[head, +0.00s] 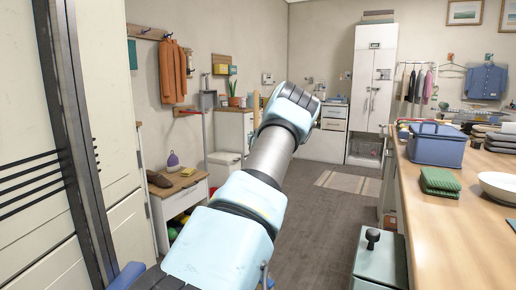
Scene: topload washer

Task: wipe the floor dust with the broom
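My arm reaches up from the bottom of the head view across its middle. My gripper is not visible; the far part of the arm is out of sight behind the nearer links. A long upright pole with a grey box-like head (207,100) stands by the left wall; I cannot tell whether it is a broom or a dustpan. A tan upright piece shows just left of the arm's far end, mostly hidden and not identifiable. The dark grey plank floor (318,225) shows right of the arm. I cannot make out any dust on it.
A long wooden counter (450,235) fills the right side, with a blue basket (436,149) and green cloths (439,182). A lidded bin (380,262) stands before it. A low shoe cabinet (182,190) is at left. A pale rug (347,182) lies farther back. The aisle between looks clear.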

